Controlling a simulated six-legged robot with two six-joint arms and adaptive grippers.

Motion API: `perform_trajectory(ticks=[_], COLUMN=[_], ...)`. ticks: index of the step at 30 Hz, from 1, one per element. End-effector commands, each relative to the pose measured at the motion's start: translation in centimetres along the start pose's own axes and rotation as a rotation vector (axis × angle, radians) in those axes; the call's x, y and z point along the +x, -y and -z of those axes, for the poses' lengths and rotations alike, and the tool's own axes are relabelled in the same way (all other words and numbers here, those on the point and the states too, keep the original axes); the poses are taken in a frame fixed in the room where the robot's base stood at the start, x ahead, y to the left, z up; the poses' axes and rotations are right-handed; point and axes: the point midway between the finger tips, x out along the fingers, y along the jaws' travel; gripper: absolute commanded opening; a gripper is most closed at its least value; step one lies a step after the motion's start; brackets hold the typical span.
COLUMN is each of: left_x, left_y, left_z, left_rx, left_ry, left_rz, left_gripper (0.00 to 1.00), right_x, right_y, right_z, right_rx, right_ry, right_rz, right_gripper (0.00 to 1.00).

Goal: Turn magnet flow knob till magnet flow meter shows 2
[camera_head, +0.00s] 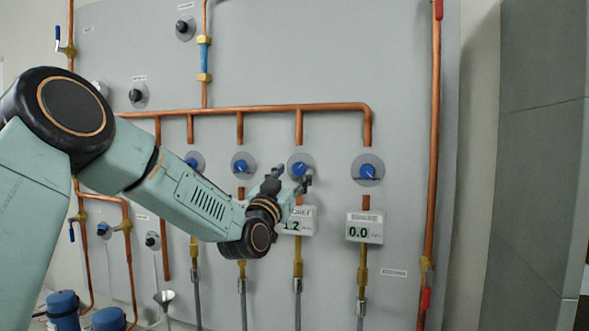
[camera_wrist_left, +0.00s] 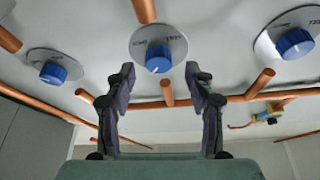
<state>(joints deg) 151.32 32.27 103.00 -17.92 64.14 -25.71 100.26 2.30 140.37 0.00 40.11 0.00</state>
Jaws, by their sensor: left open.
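The magnet flow knob (camera_head: 299,168) is a blue knob on a grey round plate on the wall panel. Below it, the magnet flow meter (camera_head: 299,225) is partly covered by my gripper; its visible digits appear to read 1.2. My left gripper (camera_head: 288,178) is open just in front of the knob, slightly low. In the left wrist view, the blue knob (camera_wrist_left: 158,58) lies beyond and between the spread fingers (camera_wrist_left: 160,76), and I see no contact. The knob has a white pointer mark. My right gripper is not in view.
Another blue knob (camera_head: 367,171) is to the right, above a meter (camera_head: 364,228) reading 0.0. More blue knobs (camera_head: 243,166) are to the left, partly near my arm. Copper pipes (camera_head: 240,109) run across the panel above and between the knobs. Blue canisters (camera_head: 63,310) stand at lower left.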

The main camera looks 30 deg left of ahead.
Motion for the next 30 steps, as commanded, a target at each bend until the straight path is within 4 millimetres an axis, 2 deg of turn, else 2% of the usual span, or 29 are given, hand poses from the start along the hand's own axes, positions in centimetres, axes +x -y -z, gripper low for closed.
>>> perform_trajectory(ticks=[6,15,30], left_x=[1.5,1.6,1.6], left_y=[0.0,-0.1,-0.1], left_z=[0.0,-0.1,-0.1], left_rx=[0.000,-0.002,-0.002], left_ry=[0.002,0.001,0.001], left_rz=[-0.001,0.000,-0.001], left_gripper=[0.54,0.54,0.12], right_x=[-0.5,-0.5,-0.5], right_y=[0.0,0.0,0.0], right_z=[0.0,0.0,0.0], right_rx=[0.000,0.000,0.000], right_ry=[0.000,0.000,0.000], right_rz=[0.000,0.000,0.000], right_gripper=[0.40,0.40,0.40])
